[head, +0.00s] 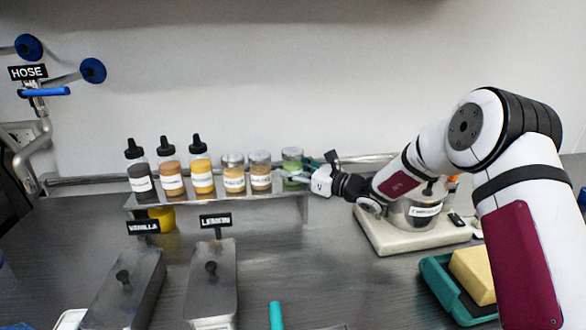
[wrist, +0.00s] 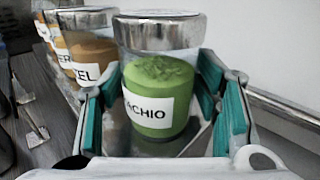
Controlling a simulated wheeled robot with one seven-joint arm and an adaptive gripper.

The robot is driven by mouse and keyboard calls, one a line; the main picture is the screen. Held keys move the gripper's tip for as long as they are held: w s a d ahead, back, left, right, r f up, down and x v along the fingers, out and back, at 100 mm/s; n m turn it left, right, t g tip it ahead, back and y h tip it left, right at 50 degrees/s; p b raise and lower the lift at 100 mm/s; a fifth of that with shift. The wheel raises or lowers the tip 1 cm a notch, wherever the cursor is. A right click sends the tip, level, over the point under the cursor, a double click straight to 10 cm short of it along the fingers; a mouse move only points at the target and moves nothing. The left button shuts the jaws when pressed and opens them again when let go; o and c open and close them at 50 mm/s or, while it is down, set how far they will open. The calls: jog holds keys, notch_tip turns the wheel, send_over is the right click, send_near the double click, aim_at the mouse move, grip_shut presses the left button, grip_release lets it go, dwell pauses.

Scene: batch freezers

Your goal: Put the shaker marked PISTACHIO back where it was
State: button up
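The PISTACHIO shaker (wrist: 150,94) is a clear jar with a metal lid and green powder; its label is partly cut off by view angle, reading "ACHIO". It stands upright at the right end of the raised metal shelf, and in the head view (head: 292,165) it is the rightmost jar in the row. My gripper (head: 308,179) reaches it from the right. In the wrist view its teal-padded fingers (wrist: 160,100) lie on both sides of the jar, with narrow gaps seen beside the lower glass. The fingers look open around it.
Two similar shakers (head: 260,170) and several black-capped bottles (head: 170,168) stand left of it on the shelf (head: 225,197). A rail runs behind. A white-based appliance (head: 410,235) stands under my arm. Lidded tubs (head: 211,280) and a teal tray (head: 440,285) are nearer.

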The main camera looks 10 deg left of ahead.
jog(key=shift+r, duration=0.1)
jog(key=shift+r, duration=0.15)
jog(key=v, duration=1.2)
jog(key=shift+s, duration=0.1)
jog(key=s+r+n+g+h, duration=0.35)
jog(key=s+n, duration=0.35)
jog(key=s, duration=0.5)
jog(key=s+r+n+g+h, duration=0.2)
jog(key=s+r+n+g, duration=0.4)
jog(key=s, duration=0.6)
jog(key=s+d+f+n+t+h, duration=0.1)
jog(key=s+d+n+t+h, duration=0.4)
jog(key=s+d+n+h, duration=0.5)
jog(key=s+d, duration=0.7)
jog(key=s, duration=0.2)
jog(key=shift+d+f+n, duration=0.15)
jog(key=shift+d+n, duration=0.1)
jog(key=shift+n, duration=0.15)
